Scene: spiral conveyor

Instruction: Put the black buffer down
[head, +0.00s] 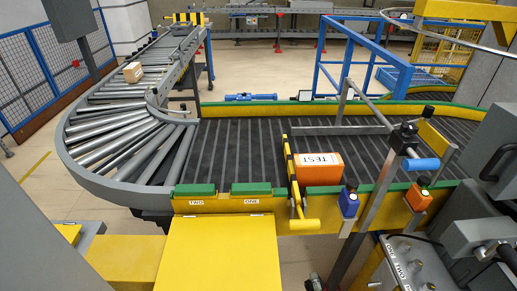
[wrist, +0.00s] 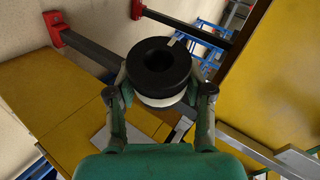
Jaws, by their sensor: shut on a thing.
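The black buffer (wrist: 160,66) is a thick black ring with a round hole in its middle, seen in the wrist view. A white round part shows just beneath it. My gripper (wrist: 158,84) is shut on the buffer, with one green-grey finger on each side. The fingers hide parts of its sides. I cannot make out the buffer or my gripper in the head view.
Yellow surfaces lie to the left (wrist: 40,98) and right (wrist: 270,85) in the wrist view, with a grey beam (wrist: 85,52) between. In the head view, an orange TEST box (head: 320,170) sits on the dark belt (head: 240,145), and a small carton (head: 133,72) on the rollers.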

